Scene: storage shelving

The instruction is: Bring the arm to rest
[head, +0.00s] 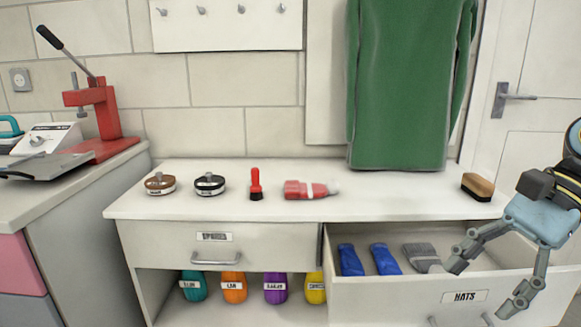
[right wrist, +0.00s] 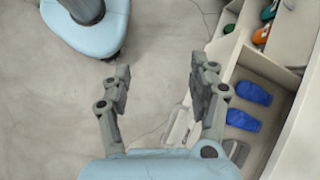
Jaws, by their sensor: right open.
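My right gripper (head: 480,288) is at the right of the head view, in front of the open drawer. Its fingers are spread with nothing between them. One fingertip overlaps the brush's end in the picture; I cannot tell whether they touch. In the right wrist view the open fingers (right wrist: 160,78) have bare floor between them, and the drawer is to their right. The open drawer (head: 395,300), labelled HATS, holds two blue objects (head: 350,260) (head: 385,259) and a flat grey brush (head: 422,256). My left gripper is not in view.
On the white counter (head: 240,208) are two round tins (head: 160,184) (head: 210,184), a red-handled tool (head: 256,184), a red bottle lying down (head: 305,190) and a wooden brush (head: 478,187). Several coloured bottles stand on the shelf below. A red press (head: 102,115) stands left. Floor (right wrist: 60,110) is clear.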

